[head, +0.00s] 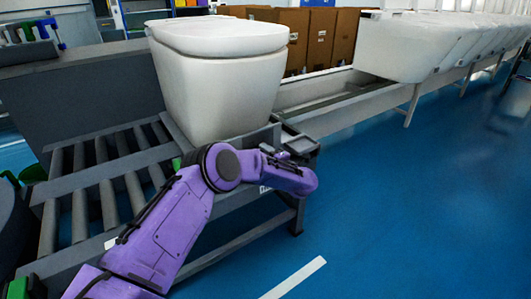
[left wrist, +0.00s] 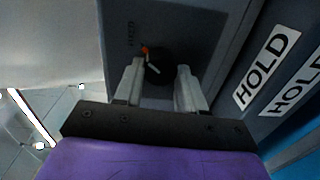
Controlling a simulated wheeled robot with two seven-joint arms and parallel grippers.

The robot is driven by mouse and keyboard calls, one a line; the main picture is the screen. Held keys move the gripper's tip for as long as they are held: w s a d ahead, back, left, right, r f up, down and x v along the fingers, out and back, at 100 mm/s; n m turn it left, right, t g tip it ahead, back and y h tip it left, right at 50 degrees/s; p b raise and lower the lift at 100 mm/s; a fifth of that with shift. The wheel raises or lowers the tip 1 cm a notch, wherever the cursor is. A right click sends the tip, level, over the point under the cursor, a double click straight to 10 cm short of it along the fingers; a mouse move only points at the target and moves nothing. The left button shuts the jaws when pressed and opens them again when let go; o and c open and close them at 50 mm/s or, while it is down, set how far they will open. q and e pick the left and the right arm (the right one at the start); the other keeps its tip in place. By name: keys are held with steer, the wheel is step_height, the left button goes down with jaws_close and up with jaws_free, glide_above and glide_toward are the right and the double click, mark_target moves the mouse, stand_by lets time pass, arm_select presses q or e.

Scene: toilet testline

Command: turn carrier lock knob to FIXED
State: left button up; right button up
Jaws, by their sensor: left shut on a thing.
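The carrier lock knob (left wrist: 159,72) is a round black knob on a dark grey panel in the left wrist view. It has a white pointer line, with an orange-red mark at its upper left. In the head view my purple left arm reaches to the conveyor's front side, and the knob and fingertips cannot be made out there. My right gripper is in neither view.
A white toilet (head: 222,85) stands on the roller conveyor (head: 100,190) just behind my left arm. HOLD labels (left wrist: 267,66) are right of the knob. More white toilets (head: 405,45) and brown cartons (head: 320,35) stand behind. The blue floor (head: 420,200) at right is clear.

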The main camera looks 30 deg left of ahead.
arm_select(q)
steer(key=shift+m, duration=0.4)
steer(key=o, duration=1.1)
steer(key=shift+c, duration=0.2)
steer(key=p+v, duration=0.1)
steer(key=v, duration=0.9)
steer(key=shift+d, duration=0.3)
